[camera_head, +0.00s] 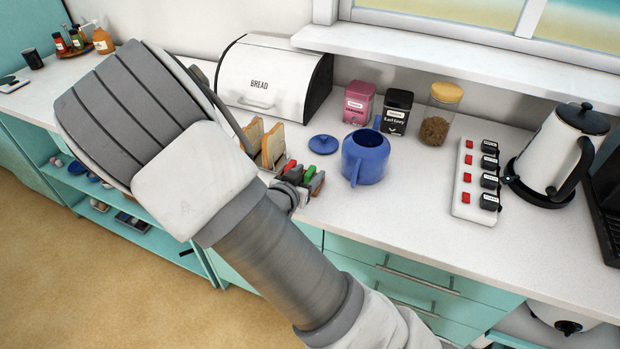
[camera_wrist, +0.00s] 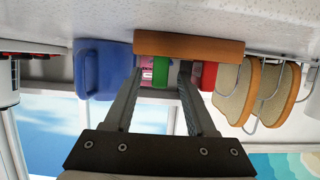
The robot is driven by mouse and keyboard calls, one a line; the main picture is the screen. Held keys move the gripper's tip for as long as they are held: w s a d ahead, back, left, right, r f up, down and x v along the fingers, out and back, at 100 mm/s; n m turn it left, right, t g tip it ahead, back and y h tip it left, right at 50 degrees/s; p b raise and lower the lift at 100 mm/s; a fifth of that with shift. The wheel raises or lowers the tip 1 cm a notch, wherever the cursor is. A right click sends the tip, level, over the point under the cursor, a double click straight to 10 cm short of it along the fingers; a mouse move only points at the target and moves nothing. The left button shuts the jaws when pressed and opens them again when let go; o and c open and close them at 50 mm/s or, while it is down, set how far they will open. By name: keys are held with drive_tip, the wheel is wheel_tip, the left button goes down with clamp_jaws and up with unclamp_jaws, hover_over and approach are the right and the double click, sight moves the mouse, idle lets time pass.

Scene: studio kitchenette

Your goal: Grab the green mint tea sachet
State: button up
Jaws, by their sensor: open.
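The green mint tea sachet (camera_wrist: 160,71) stands in a small wooden holder (camera_wrist: 200,47), which appears upside down in the wrist view. A red sachet (camera_wrist: 208,76) is beside it on the right. My gripper (camera_wrist: 161,74) is open, with one finger on each side of the green sachet in the picture. I see no contact, and cannot tell how far the tips reach around it. In the head view my arm hides most of the gripper and holder.
A toast rack (camera_head: 272,150) stands close to the sachets. The blue teapot (camera_head: 365,158) is on their other side, its lid (camera_head: 323,144) lying behind. The bread box (camera_head: 272,78), pink tin (camera_head: 358,103) and black tin (camera_head: 396,112) stand farther back.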

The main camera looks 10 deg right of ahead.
sight(310, 170)
drive_tip(key=shift+w+d+f, duration=0.2)
drive_tip(key=shift+w+d, duration=0.2)
drive_tip(key=shift+w, duration=0.05)
clamp_jaws()
drive_tip(key=shift+r, duration=0.1)
drive_tip(key=shift+r+p, duration=0.9)
wheel_tip(310, 170, up, 3)
drive_tip(key=p, duration=0.2)
drive_tip(key=shift+f+p, duration=0.1)
drive_tip(key=shift+p, duration=0.2)
drive_tip(key=s+d+r+p, duration=0.6)
drive_tip(key=s+d+p, duration=0.1)
drive_tip(key=p, duration=0.7)
drive_tip(key=shift+s+d+r, duration=0.15)
drive_tip(key=shift+s+d, duration=0.15)
drive_tip(key=shift+d, duration=0.55)
